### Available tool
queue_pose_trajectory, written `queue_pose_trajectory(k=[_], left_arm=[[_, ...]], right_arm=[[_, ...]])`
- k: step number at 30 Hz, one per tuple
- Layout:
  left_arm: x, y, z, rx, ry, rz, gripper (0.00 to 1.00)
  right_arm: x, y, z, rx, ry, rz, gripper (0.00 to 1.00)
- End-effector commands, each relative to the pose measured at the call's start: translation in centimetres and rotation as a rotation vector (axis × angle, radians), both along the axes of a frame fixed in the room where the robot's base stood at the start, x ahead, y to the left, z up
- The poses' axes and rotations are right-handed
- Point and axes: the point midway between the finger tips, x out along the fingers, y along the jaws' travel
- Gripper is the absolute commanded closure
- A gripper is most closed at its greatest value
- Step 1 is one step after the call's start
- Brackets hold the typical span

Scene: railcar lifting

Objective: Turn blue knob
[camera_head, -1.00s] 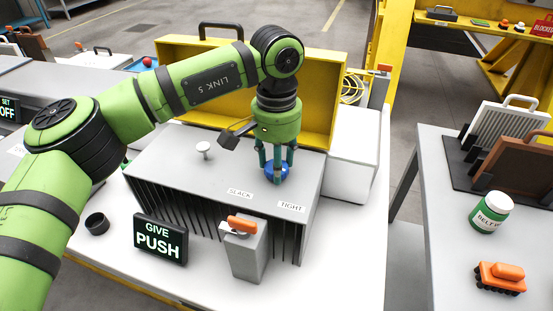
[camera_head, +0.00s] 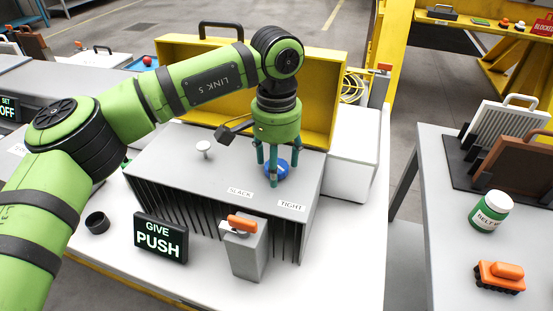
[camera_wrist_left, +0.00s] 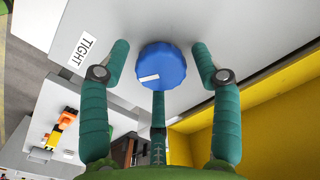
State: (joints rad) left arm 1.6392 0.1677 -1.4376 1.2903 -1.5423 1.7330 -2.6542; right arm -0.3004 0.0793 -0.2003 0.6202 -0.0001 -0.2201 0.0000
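The blue knob (camera_head: 283,171) sits on top of the grey finned box (camera_head: 170,160), by the "TIGHT" label (camera_head: 291,206). A "SLACK" label (camera_head: 240,192) lies to its left. My left gripper (camera_head: 276,170) points down over the knob with its fingers spread around it. In the left wrist view, the knob (camera_wrist_left: 165,60) has a white mark on its face. The fingers there stand apart on both sides of it with clear gaps, and a third finger is below. My right gripper is not in view.
A white-topped post (camera_head: 204,149) stands on the box. In front are a "GIVE PUSH" display (camera_head: 160,239) and an orange-handled lever on a grey block (camera_head: 250,250). The open yellow case (camera_head: 320,95) rises behind. A side table (camera_head: 450,230) stands at right.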

Motion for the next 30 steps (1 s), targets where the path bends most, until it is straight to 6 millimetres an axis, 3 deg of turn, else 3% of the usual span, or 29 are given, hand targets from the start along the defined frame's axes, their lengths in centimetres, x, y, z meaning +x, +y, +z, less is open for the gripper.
queue_pose_trajectory(k=[9, 13, 24, 30], left_arm=[[0.1, -0.1, 0.3, -0.002, -0.005, 0.001, 0.3], [0.1, -0.1, 1.3, -0.002, -0.006, 0.002, 0.3], [0.1, -0.1, 8.7, -0.002, -0.006, 0.002, 0.3], [0.1, -0.1, 11.4, -0.002, -0.005, 0.001, 0.3]], right_arm=[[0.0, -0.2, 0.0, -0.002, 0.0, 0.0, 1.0], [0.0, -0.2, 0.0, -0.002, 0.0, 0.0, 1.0], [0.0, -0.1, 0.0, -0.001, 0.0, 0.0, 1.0], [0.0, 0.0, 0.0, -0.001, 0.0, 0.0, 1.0]])
